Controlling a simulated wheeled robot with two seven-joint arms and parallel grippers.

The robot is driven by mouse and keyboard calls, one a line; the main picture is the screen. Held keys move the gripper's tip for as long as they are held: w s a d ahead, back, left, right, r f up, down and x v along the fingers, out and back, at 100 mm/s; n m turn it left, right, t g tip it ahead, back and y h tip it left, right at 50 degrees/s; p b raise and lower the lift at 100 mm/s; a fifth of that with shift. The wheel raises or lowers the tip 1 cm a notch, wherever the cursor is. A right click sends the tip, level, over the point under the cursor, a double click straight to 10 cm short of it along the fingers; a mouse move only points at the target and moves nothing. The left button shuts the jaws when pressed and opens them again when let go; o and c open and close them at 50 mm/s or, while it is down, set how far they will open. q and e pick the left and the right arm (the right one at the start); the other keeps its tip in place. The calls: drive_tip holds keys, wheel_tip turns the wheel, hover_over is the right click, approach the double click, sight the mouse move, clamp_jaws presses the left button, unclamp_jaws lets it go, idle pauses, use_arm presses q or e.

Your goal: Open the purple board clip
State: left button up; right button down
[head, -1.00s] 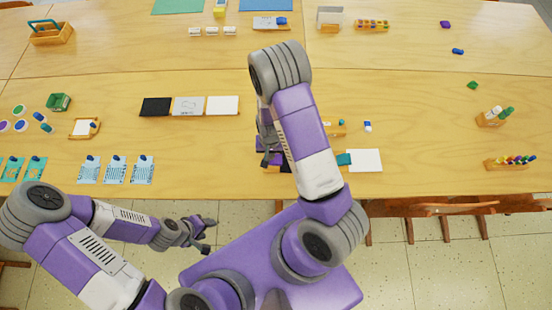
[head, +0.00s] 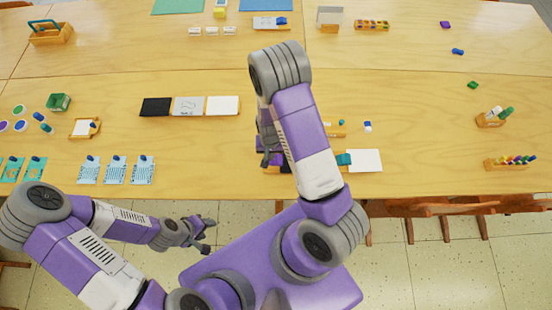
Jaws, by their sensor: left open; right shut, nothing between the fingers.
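A dark purple piece (head: 260,157), which looks like the purple board clip, shows near the table's front edge. My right arm and gripper cover much of it, so I cannot tell whether its jaw is open or shut. My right gripper (head: 268,160) is shut with nothing held, pointing down at the purple piece. I cannot tell whether they touch. My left gripper (head: 209,233) is open and empty, low in front of the table edge.
A white sheet with a teal clip (head: 344,159) lies just right of my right arm. Black, grey and white panels (head: 190,106) lie to the left. Cards with blue clips (head: 115,169) lie at the front left.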

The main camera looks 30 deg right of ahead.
drive_tip(key=shift+f+b, duration=0.85)
drive_tip(key=shift+f, duration=0.15)
idle(0.8)
wheel_tip(320, 180, up, 7)
drive_tip(key=p, duration=0.6)
drive_tip(key=shift+r, duration=0.1)
idle(0.4)
